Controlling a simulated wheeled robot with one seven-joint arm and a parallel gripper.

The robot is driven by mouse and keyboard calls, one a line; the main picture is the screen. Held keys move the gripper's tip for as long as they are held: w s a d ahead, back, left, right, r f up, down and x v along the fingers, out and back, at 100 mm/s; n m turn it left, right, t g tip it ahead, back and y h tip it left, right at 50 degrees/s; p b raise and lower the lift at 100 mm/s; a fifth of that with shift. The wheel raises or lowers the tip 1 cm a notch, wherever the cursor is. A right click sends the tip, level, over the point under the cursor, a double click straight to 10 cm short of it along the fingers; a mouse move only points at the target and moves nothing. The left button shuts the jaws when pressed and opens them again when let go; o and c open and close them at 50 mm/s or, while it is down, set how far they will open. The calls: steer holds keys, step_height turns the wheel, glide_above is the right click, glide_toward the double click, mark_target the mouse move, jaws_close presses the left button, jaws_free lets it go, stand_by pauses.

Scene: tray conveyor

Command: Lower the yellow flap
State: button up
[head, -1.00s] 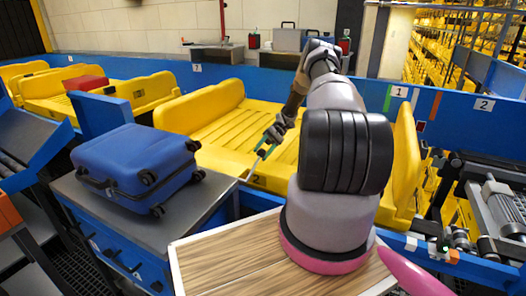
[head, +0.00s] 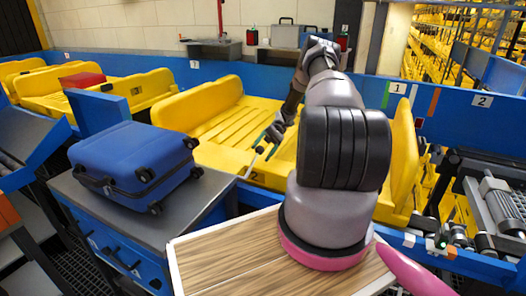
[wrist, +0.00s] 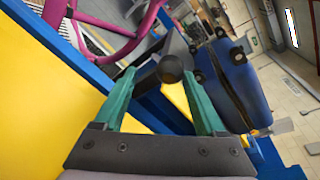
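Yellow trays stand in the blue-walled conveyor. The nearest has a raised yellow end panel (head: 213,101) on its left and another tall yellow panel (head: 403,160) beside my arm on the right; I cannot tell which is the flap. My gripper (head: 264,147) is over the front of this tray, near its blue edge. In the wrist view, my gripper (wrist: 160,76) has its green fingers apart with nothing clearly held. A dark round knob (wrist: 171,68) shows between the fingertips; I cannot tell if they touch it. A wide yellow surface (wrist: 45,110) lies to the left.
A blue suitcase (head: 135,160) lies on a grey-topped stand (head: 170,214) left of my gripper. A red box (head: 82,80) rests on a farther tray. Conveyor machinery (head: 495,205) is at the right. The floor is open beyond the suitcase in the wrist view.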

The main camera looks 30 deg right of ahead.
steer(key=v, duration=0.7)
steer(key=shift+w+d, duration=0.15)
steer(key=shift+d, duration=0.05)
steer(key=shift+r, duration=0.1)
stand_by(0.3)
steer(key=s+a+r+t+h, duration=0.1)
steer(key=s+a+r+h, duration=0.15)
steer(key=r, duration=0.65)
steer(key=s+a+r+n+t+h, duration=0.15)
steer(key=a+r+h, duration=0.25)
steer(key=r, duration=0.6)
steer(key=s+a+r+t+h, duration=0.1)
steer(key=a+r+t+h, duration=0.2)
steer(key=r, duration=0.6)
steer(key=s+a+r+m+t, duration=0.1)
steer(key=s+a+r+t, duration=0.2)
steer(key=s, duration=0.4)
steer(key=s+a+r+m+t, duration=0.2)
steer(key=s+a+r+t, duration=0.1)
steer(key=s, duration=0.4)
steer(key=s+a+r+m+t, duration=0.1)
steer(key=s+a+r+t, duration=0.2)
steer(key=s+r+t, duration=0.2)
steer(key=s+h, duration=0.1)
steer(key=s, duration=0.1)
steer(key=shift+s+a+r, duration=0.35)
steer(key=shift+a+r, duration=0.05)
